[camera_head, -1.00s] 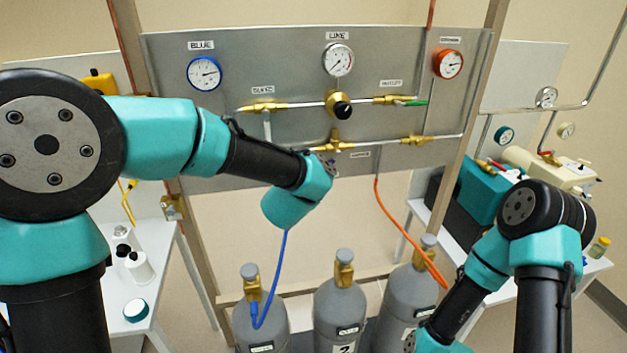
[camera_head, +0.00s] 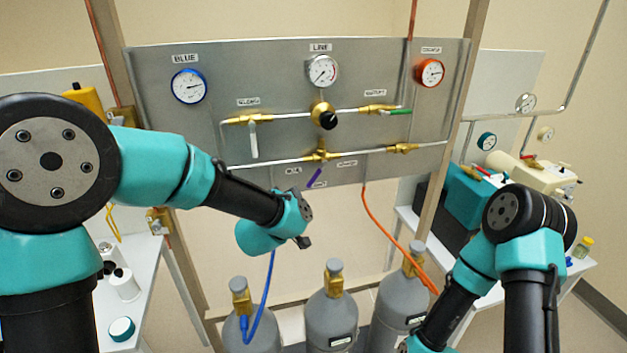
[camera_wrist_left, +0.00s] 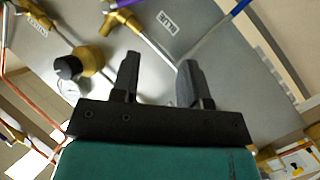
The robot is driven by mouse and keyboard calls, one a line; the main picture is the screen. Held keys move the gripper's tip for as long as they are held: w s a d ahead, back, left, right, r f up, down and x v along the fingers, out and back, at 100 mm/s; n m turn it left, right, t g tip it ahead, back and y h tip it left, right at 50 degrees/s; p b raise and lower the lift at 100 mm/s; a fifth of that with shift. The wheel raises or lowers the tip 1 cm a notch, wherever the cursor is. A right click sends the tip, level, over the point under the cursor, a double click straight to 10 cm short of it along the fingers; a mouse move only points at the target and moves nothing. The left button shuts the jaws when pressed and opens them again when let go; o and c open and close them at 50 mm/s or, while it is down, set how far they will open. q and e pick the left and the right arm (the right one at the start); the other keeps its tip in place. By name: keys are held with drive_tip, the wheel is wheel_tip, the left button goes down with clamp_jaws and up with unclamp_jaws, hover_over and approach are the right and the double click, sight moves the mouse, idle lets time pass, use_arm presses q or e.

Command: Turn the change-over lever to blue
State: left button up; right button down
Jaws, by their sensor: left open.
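The change-over lever appears to be the purple handle (camera_head: 316,178) on the brass valve (camera_head: 322,155) at the panel's lower middle. It points down and slightly left, between two small labels. The purple handle also shows at the top edge of the left wrist view (camera_wrist_left: 108,4), beside its brass fitting (camera_wrist_left: 121,21). My left gripper (camera_wrist_left: 160,62) is open and empty, its two black fingers apart in front of the panel. In the head view a black fingertip (camera_head: 303,242) shows below the lever, apart from it. My right gripper is out of view.
The panel (camera_head: 200,130) carries a blue gauge (camera_head: 188,86) at left and an orange gauge (camera_head: 429,73) at right. A white lever (camera_head: 253,140) hangs down; a green lever (camera_head: 395,112) lies level. Blue (camera_head: 268,285) and orange (camera_head: 380,222) hoses run by gas cylinders (camera_head: 331,315) below.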

sight(312, 180)
use_arm(q)
drive_tip(key=f+n+h, duration=0.1)
drive_tip(key=n, duration=0.6)
drive_tip(key=s+f+n+h, duration=0.1)
drive_tip(key=n, duration=0.6)
drive_tip(key=s+f+n+t+h, duration=0.1)
drive_tip(key=n+h, duration=0.1)
drive_tip(key=n, duration=0.5)
drive_tip(key=shift+s+a, duration=0.1)
drive_tip(key=shift+a, duration=0.15)
drive_tip(key=shift+r, duration=0.1)
drive_tip(key=x, duration=1.7)
drive_tip(key=shift+w+r, duration=0.1)
drive_tip(key=shift+w, duration=0.15)
drive_tip(key=shift+c, duration=0.2)
clamp_jaws()
